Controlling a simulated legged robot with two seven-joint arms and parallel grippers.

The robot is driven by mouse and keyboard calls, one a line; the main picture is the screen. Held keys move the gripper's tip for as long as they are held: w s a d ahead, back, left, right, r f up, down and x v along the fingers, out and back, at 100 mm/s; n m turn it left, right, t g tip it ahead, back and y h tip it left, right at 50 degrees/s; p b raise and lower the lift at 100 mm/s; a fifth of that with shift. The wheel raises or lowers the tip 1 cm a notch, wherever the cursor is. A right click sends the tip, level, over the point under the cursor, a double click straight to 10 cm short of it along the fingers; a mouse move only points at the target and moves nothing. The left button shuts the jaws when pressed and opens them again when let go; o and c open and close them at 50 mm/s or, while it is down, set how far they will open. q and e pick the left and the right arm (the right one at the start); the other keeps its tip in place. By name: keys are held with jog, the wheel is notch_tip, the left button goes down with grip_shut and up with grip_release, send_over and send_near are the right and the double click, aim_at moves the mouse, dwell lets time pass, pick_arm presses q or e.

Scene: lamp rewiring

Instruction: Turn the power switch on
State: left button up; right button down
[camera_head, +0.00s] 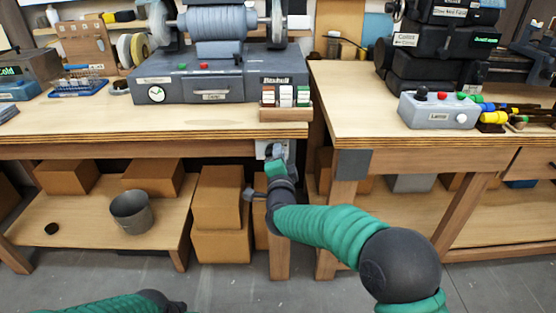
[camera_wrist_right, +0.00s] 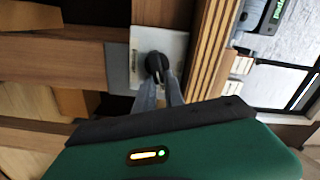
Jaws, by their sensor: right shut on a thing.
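The power switch is a pale plate with a black knob (camera_wrist_right: 155,62), mounted under the front edge of the left workbench. In the head view part of its plate (camera_head: 261,147) shows behind my right gripper (camera_head: 274,152). In the right wrist view the two grey fingers of my right gripper (camera_wrist_right: 160,90) reach the knob and are shut on it. The fingertips partly hide the knob's lower part. Of my left arm only a green stretch shows at the bottom left of the head view; its gripper is not in view.
The left workbench (camera_head: 60,124) holds a grey machine (camera_head: 245,88). Cardboard boxes (camera_head: 220,200) and a grey bucket (camera_head: 131,212) are below the left bench.

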jog(key=shift+f+m+b, duration=0.25)
jog(key=shift+m+b, duration=0.45)
jog(key=shift+m, duration=0.25)
jog(key=shift+f+m+b, duration=0.25)
jog(key=shift+m+b, duration=0.4)
jog(key=shift+m, duration=0.3)
